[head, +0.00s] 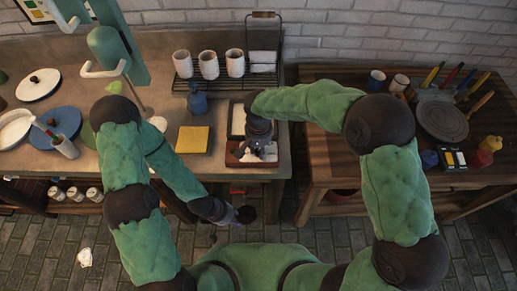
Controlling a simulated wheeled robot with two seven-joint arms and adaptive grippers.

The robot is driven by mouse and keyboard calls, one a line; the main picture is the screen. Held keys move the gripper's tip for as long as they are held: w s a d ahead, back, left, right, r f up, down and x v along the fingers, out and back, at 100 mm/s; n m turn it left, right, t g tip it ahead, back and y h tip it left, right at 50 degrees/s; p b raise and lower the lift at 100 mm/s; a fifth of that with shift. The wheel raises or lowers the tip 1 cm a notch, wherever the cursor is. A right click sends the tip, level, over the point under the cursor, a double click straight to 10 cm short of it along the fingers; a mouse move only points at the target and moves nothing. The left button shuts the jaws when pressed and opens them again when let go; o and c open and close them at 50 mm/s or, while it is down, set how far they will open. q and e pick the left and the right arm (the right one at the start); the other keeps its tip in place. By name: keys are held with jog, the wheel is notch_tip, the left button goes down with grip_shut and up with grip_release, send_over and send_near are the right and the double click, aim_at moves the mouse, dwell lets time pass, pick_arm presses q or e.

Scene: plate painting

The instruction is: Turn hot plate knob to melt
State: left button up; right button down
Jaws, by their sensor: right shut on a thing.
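My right gripper (259,149) points down over a reddish-brown tray (236,159) at the counter's front edge. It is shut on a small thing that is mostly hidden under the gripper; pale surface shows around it. My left gripper (243,214) is lower, in front of the counter edge, beside a dark round thing. Its fingers are too small and dark to read. A small red part (238,191) shows just under the counter edge above it. I cannot make out a hot plate or its knob for certain.
A yellow sponge-like square (193,140) and a blue bottle (197,101) are left of the tray. White cups (209,65) stand on a wire rack behind. A wooden table (325,172) with a dark round wheel (443,121) is at right.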

aim_at(258, 150)
dwell(0.3)
jog(key=c, duration=1)
grip_release()
notch_tip(258, 150, up, 12)
